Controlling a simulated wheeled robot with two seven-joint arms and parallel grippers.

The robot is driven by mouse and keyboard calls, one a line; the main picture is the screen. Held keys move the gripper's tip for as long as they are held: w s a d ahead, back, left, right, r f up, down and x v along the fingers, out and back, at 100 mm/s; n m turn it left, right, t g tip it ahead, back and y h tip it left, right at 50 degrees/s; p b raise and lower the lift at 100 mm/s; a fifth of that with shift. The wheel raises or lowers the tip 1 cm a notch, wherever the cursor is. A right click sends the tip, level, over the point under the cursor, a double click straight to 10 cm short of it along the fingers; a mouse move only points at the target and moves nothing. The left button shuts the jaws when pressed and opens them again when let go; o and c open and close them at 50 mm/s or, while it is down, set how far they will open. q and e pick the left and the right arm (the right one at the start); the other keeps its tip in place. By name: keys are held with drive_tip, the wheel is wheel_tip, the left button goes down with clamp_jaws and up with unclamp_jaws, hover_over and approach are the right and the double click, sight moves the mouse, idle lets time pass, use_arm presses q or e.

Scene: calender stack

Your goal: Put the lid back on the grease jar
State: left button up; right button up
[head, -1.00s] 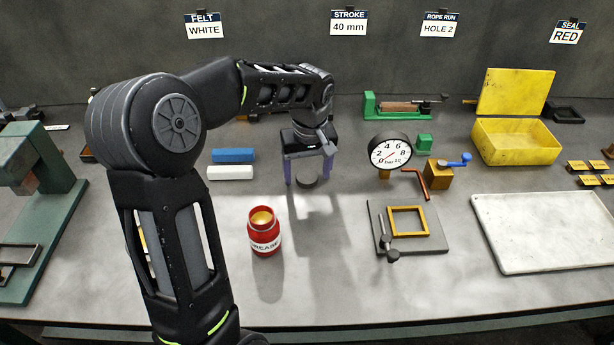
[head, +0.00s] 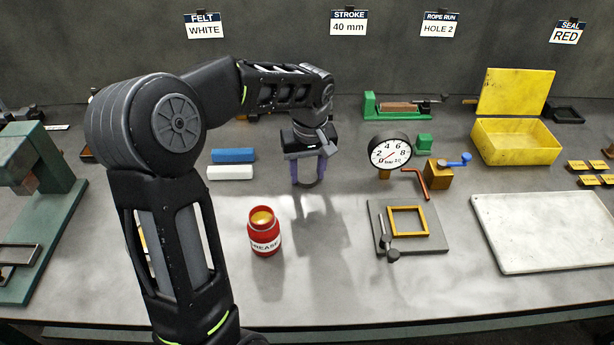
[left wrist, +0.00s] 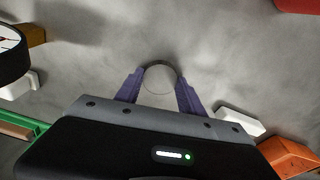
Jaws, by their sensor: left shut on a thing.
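The red grease jar (head: 264,232) stands upright and open on the bench, its label facing front and yellowish grease showing in its mouth. My left gripper (head: 308,181) points down behind and to the right of the jar. Its purple fingers are shut on the round lid (left wrist: 160,78), which sits between the fingertips in the left wrist view. In the head view the lid is mostly hidden by the fingers, and its height over the bench is hard to tell. A red corner of the jar (left wrist: 297,5) shows in the left wrist view. My right gripper is not in view.
Blue and white blocks (head: 232,164) lie left of the gripper. A dial gauge (head: 391,153) and a dark plate with a yellow frame (head: 436,238) stand to the right. The bench between gripper and jar is clear.

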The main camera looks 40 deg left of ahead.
sight(307, 177)
use_arm(q)
drive_tip(key=shift+c, duration=0.6)
wheel_tip(307, 177, up, 10)
idle(0.5)
